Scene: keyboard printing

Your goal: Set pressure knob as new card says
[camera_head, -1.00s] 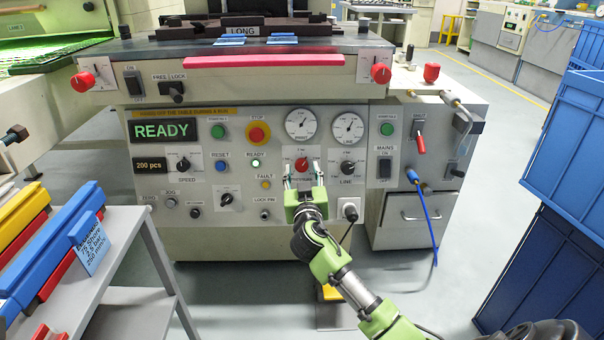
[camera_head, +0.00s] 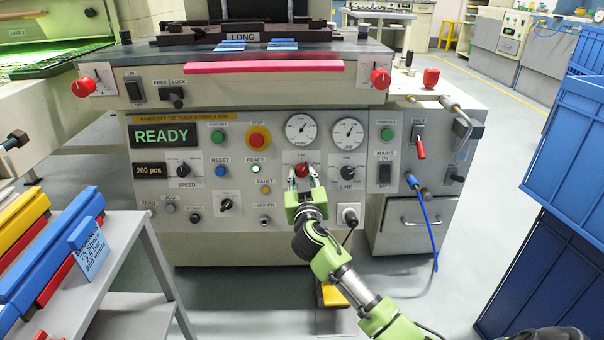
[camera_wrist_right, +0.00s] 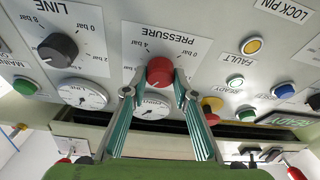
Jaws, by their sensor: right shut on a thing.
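The red pressure knob (camera_head: 302,170) is on the machine's front panel below the round gauges. In the right wrist view the red knob (camera_wrist_right: 160,71) is on its PRESSURE scale plate (camera_wrist_right: 155,45), marked in bar. My right gripper (camera_head: 303,181) is shut on the knob; in the wrist view its two fingertips (camera_wrist_right: 158,88) touch the knob's two sides. The pointer of the knob is not clear. A light blue card (camera_head: 91,250) with printed lines, including a bar value too small to read surely, hangs on a blue squeegee at the left. My left gripper is not in view.
The black LINE knob (camera_head: 348,172) sits right of the pressure knob. Buttons and lamps, such as the red STOP button (camera_head: 258,138), surround it. The display reads READY (camera_head: 164,134). A grey shelf (camera_head: 128,270) stands left; blue crates (camera_head: 545,270) stand right.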

